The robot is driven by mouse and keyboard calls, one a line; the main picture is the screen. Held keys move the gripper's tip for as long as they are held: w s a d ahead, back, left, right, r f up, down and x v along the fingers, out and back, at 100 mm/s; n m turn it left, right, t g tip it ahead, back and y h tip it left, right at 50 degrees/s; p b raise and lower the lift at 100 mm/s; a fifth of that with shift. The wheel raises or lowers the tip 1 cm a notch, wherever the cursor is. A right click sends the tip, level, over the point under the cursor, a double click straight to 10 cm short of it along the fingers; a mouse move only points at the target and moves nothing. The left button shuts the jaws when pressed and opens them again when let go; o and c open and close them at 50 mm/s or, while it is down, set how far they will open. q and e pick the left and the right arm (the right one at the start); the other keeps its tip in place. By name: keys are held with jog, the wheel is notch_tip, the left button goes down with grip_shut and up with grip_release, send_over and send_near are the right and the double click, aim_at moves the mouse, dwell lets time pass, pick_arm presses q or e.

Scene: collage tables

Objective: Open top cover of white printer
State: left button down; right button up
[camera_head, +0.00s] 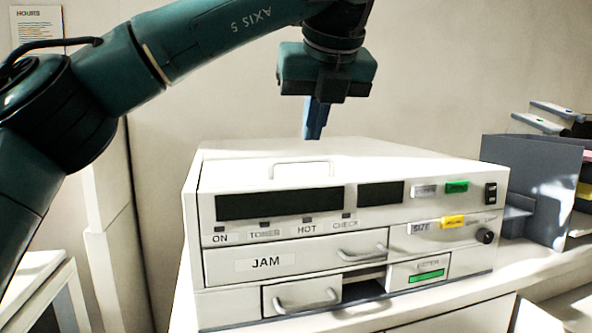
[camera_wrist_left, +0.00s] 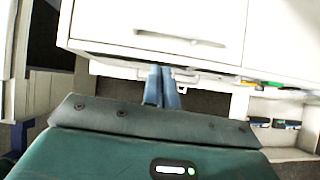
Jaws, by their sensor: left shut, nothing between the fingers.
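The white printer (camera_head: 330,225) stands on a white counter. Its top cover (camera_head: 380,148) looks closed and flat, with a white loop handle (camera_head: 300,168) near its front edge. In the left wrist view the top cover (camera_wrist_left: 115,18) and its handle (camera_wrist_left: 180,40) show at the top. My left gripper (camera_head: 314,134) points down with its blue fingers shut and empty, appearing above the rear of the cover in the head view. In the left wrist view the shut fingers (camera_wrist_left: 162,72) overlap the printer's front edge; contact cannot be told. My right gripper is not in view.
The printer's front has a JAM drawer (camera_head: 300,257), a lower drawer (camera_head: 300,297) beside a dark opening, a green button (camera_head: 457,186) and a yellow button (camera_head: 453,222). A grey file holder (camera_head: 540,185) stands close on the right. The wall is behind.

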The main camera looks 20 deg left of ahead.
pick_arm(q)
jog(key=r, duration=0.1)
send_near(290, 178)
jog(key=shift+n, duration=0.3)
jog(key=x, duration=0.4)
jog(key=shift+f, duration=0.3)
jog(key=shift+w+a+f+p, duration=0.15)
jog(key=shift+w+f+p, duration=0.15)
jog(key=shift+f, duration=0.25)
jog(key=shift+r, duration=0.1)
